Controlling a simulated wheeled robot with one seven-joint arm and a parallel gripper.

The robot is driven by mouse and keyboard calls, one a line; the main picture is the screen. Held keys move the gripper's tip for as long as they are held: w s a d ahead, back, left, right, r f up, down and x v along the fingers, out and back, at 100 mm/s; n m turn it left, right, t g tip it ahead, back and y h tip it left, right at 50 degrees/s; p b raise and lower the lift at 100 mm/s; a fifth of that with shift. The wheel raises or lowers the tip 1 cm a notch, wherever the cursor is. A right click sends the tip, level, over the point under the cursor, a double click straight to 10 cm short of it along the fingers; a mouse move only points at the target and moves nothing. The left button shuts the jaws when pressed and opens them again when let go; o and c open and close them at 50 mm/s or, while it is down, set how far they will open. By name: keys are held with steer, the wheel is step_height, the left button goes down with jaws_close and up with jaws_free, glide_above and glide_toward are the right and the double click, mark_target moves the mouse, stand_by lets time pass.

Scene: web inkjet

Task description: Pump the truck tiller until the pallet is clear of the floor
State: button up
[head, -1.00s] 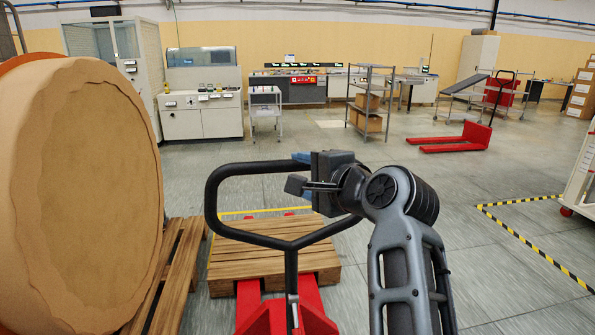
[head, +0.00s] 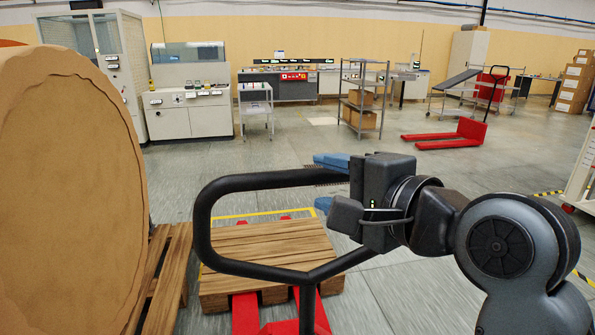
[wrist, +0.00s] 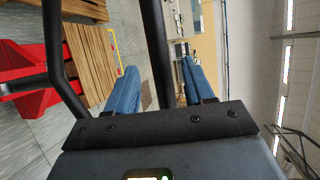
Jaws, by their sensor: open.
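The tiller of the pallet truck is a black loop handle (head: 205,225) on a stem, tilted toward me in the head view. My gripper (head: 318,181) is open at the right part of the loop. One blue finger is above the top bar and the other below it. In the wrist view the black bar (wrist: 156,45) passes between the spread blue fingers of my gripper (wrist: 159,66). The red truck (head: 245,312) has its forks in the wooden pallet (head: 225,285). Whether a gap lies under the pallet cannot be told.
A second red pallet truck (head: 465,133) and a shelf cart (head: 362,105) stand farther back. Open grey floor lies between.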

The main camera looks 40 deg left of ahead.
mark_target(303, 174)
steer(key=x, duration=0.6)
steer(key=shift+w+a+f+p, duration=0.1)
steer(key=shift+w+a+p, duration=0.05)
steer(key=shift+a+p, duration=0.2)
steer(key=shift+c, duration=0.2)
jaws_close()
